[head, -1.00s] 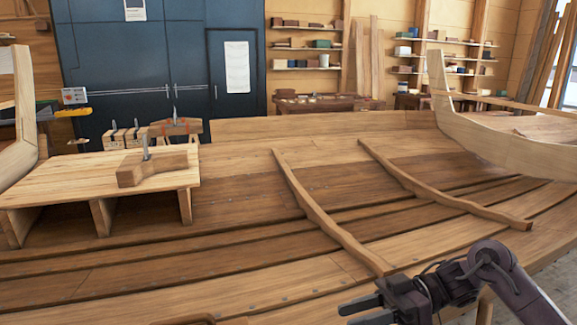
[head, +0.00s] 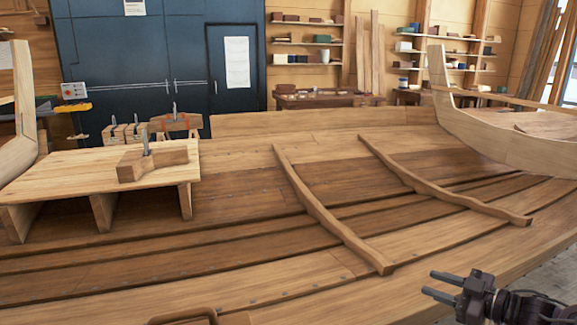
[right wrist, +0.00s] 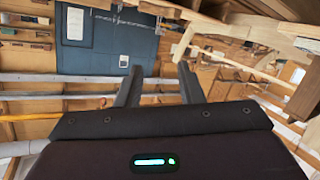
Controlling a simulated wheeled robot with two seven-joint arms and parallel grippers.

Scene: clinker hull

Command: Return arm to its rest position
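My right gripper (head: 436,284) is at the lower right of the head view, in front of the near edge of the planked hull (head: 240,270). Its two dark fingers point left and are spread apart with nothing between them. In the right wrist view the gripper (right wrist: 159,84) also shows two separated fingers and an empty gap. My left gripper is not in view.
A wooden bench (head: 80,178) with a wooden block and clamp (head: 152,163) stands at the left. Two curved ribs (head: 330,220) (head: 435,188) lie across the planks. A wooden handle-like piece (head: 185,315) shows at the bottom edge. Grey floor is open at the right (head: 545,275).

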